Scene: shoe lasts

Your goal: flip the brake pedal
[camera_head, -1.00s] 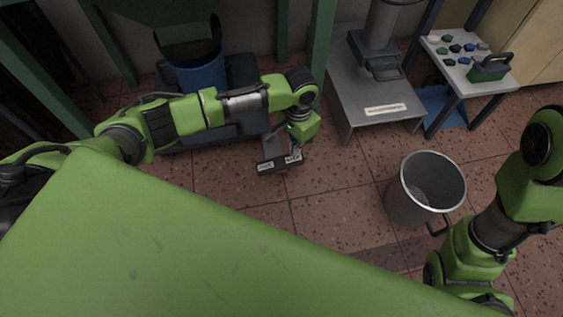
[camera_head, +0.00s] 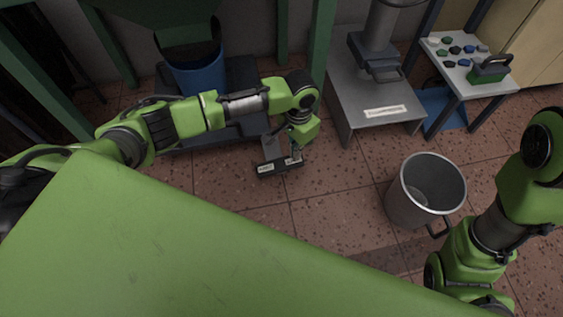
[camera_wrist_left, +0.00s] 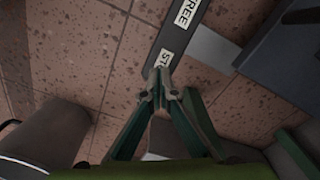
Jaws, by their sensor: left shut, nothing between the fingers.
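The brake pedal (camera_head: 268,169) is a dark bar low over the tiled floor, in front of a dark machine base. In the left wrist view the pedal (camera_wrist_left: 190,25) carries two white labels, one reading FREE and one starting with ST. My left gripper (camera_head: 295,160) is shut and empty, with its fingertips at the pedal's right end in the head view. In the left wrist view the closed fingertips (camera_wrist_left: 162,90) overlap the ST label end; I cannot tell whether they touch it. My right arm shows at the right; its gripper is out of view.
A grey metal bucket (camera_head: 426,187) stands on the floor to the right. A grey machine table (camera_head: 352,95) and a small table (camera_head: 487,88) with several coloured pieces stand behind. A blue bin (camera_head: 200,72) sits at the back left. Floor in front of the pedal is clear.

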